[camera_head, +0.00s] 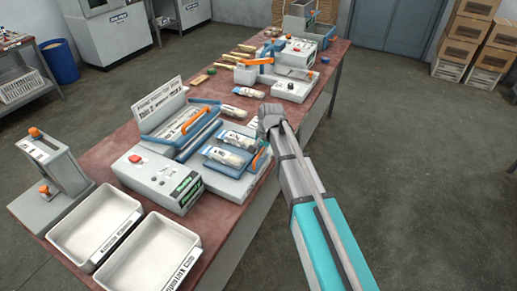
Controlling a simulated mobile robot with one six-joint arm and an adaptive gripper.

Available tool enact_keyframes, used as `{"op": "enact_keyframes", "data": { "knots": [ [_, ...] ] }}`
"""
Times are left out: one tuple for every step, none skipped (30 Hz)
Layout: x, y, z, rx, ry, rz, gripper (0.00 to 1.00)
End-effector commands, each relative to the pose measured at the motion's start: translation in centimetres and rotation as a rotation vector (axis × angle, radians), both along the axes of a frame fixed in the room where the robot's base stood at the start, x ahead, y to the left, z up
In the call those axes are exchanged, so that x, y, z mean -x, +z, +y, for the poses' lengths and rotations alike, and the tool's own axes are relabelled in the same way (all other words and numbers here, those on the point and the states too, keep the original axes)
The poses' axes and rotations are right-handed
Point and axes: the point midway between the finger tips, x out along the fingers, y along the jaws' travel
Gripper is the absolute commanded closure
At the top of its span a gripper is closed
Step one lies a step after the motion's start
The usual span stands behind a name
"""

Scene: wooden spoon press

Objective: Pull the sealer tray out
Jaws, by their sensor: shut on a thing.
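The sealer (160,177) is a grey machine with a red button, a blue-framed lid with an orange bar (192,121) and a printed sign behind. Its tray (247,176) extends at the right side, toward the table's edge, bearing two clear-wrapped packs (223,156) in blue frames. An orange and blue handle (257,160) shows at the tray's right end. My gripper (263,143) is at that end, shut on the handle; my wrist hides most of the fingers and the exact contact.
Two white bins (97,225) stand at the table's near end, with a grey press (52,180) to their left. Another wrapped pack (248,92) and a second machine (290,85) are farther along the table. The floor right of the table is clear.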

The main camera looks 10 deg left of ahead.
Motion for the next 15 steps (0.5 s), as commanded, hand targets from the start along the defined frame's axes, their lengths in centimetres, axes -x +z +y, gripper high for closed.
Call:
{"op": "enact_keyframes", "data": {
  "knots": [
    [0.34,-0.03,-0.08,0.004,0.003,0.003,1.0],
    [0.38,-0.03,-0.06,0.004,0.004,0.003,1.0],
    [0.41,-0.03,-0.03,0.005,0.005,0.003,1.0],
    [0.43,-0.03,-0.03,0.006,0.006,0.003,1.0],
    [0.44,-0.03,-0.02,0.006,0.006,0.003,1.0],
    [0.45,-0.04,-0.01,0.007,0.007,0.003,1.0],
    [0.46,-0.04,-0.01,0.008,0.007,0.003,1.0],
    [0.46,-0.05,0.01,0.01,0.008,0.003,1.0],
    [0.48,-0.05,0.01,0.01,0.008,0.003,1.0],
    [0.49,-0.06,0.02,0.011,0.009,0.003,1.0],
    [0.51,-0.06,0.03,0.011,0.009,0.003,1.0],
    [0.53,-0.06,0.06,0.012,0.01,0.003,0.76],
    [0.53,-0.06,0.08,0.012,0.01,0.003,0.7],
    [0.53,-0.06,0.12,0.011,0.011,0.002,0.65],
    [0.54,-0.06,0.2,0.01,0.011,0.001,0.57]
  ]
}}
